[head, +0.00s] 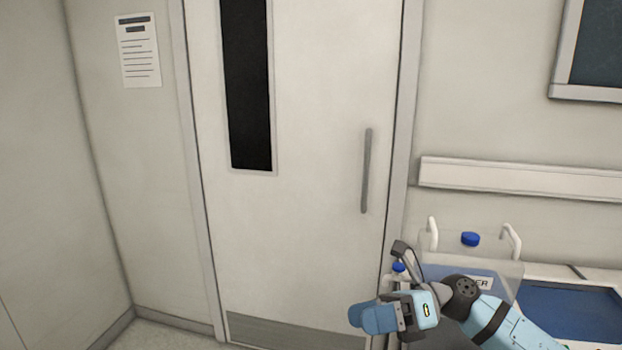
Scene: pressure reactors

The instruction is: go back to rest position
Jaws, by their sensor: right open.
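My right arm comes in from the lower right. My right gripper (403,254) is held up in front of the counter at the lower right, its dark fingers pointing up and to the left. It is open, and I see nothing held in it. It overlaps a small blue-capped bottle (398,268) and the left side of a clear container in the picture; I cannot tell the distance between them. My left gripper is not in view.
The clear container (508,268) has a blue cap, white handles and a partly hidden label. A blue-topped tray (572,306) lies to its right. A closed door (315,220) with a grey handle (366,170) stands behind. Floor shows at the lower left.

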